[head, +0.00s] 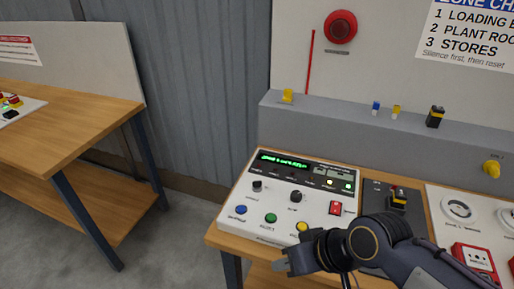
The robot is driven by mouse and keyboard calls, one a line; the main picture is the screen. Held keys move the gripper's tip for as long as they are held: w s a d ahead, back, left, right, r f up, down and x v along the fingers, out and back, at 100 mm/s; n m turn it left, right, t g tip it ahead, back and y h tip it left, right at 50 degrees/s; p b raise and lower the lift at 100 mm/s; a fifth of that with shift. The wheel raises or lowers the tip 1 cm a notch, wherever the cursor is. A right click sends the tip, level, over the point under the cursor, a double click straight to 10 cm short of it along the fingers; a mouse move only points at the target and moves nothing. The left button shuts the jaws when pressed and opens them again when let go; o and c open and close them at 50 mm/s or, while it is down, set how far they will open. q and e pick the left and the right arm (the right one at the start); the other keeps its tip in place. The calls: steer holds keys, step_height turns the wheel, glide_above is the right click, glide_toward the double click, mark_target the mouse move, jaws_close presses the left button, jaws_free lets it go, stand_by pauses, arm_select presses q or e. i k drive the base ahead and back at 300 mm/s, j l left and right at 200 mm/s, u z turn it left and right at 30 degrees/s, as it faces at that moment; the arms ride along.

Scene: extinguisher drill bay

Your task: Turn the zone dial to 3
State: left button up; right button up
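The white control panel (228,226) lies on a wooden bench, with a lit green display (284,161) at its top. A larger black knob (296,196) sits mid-panel and looks like the zone dial; its label and setting are too small to read. A smaller black knob (257,185) is to its left. My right gripper (281,267) is at the panel's front edge, below and apart from both knobs, pointing left. Its finger gap cannot be made out, and nothing shows held in it. My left gripper is out of view.
Blue (241,210), green (271,218) and yellow (302,227) buttons line the panel's front, with a red switch (336,208) at right. My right forearm covers the bench's front right. A zone chart (470,35) on the wall lists 3 as Stores. A second bench (75,115) stands left.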

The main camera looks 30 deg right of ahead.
mark_target(297, 196)
steer(key=l+z, duration=0.15)
steer(key=z, duration=0.2)
steer(key=k+l+z, duration=0.15)
steer(key=z, duration=0.2)
steer(key=l+z, duration=0.15)
steer(key=z, duration=0.2)
